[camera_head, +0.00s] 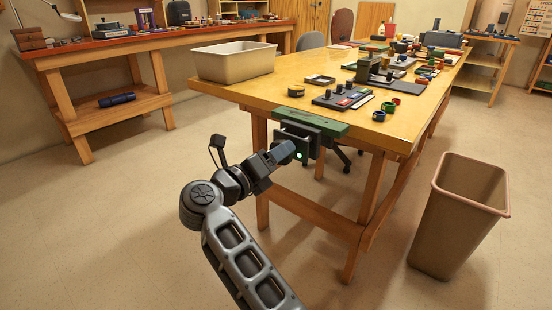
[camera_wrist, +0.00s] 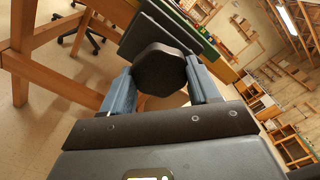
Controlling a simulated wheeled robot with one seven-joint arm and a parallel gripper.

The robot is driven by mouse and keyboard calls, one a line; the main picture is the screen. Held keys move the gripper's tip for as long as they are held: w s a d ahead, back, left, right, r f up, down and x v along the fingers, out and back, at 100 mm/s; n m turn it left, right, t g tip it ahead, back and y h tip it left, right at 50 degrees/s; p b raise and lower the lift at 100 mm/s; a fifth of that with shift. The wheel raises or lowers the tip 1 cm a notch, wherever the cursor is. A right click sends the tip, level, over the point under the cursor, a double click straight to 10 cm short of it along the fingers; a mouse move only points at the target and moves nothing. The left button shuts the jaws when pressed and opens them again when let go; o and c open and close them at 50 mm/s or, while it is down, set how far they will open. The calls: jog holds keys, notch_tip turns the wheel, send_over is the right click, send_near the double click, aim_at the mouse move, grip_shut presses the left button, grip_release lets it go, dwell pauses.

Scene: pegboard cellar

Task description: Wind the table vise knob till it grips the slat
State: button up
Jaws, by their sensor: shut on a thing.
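The vise (camera_head: 303,135) is fixed at the near end of the yellow table; its dark jaw plates stand below the tabletop edge. A green slat-like bar (camera_head: 310,122) lies along the top of the vise; it also shows as a green strip behind the plates in the wrist view. I cannot tell how tightly the jaws press on it. The dark, faceted knob (camera_wrist: 162,70) faces the wrist camera. My gripper (camera_wrist: 161,86) has one blue-grey finger on each side of the knob and is shut on it. In the head view my gripper (camera_head: 291,150) hides the knob.
The yellow table (camera_head: 265,88) holds a beige bin (camera_head: 235,64), small cups and trays. A brown waste bin (camera_head: 458,215) stands at the right. Table legs and a crossbar (camera_head: 314,211) are below the vise. The floor at the left is clear.

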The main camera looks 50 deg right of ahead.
jog(key=shift+f, duration=0.1)
jog(key=o, duration=1.1)
jog(key=shift+c, duration=0.2)
jog(key=a, duration=0.8)
jog(key=shift+s+d, duration=0.1)
jog(key=shift+s, duration=0.05)
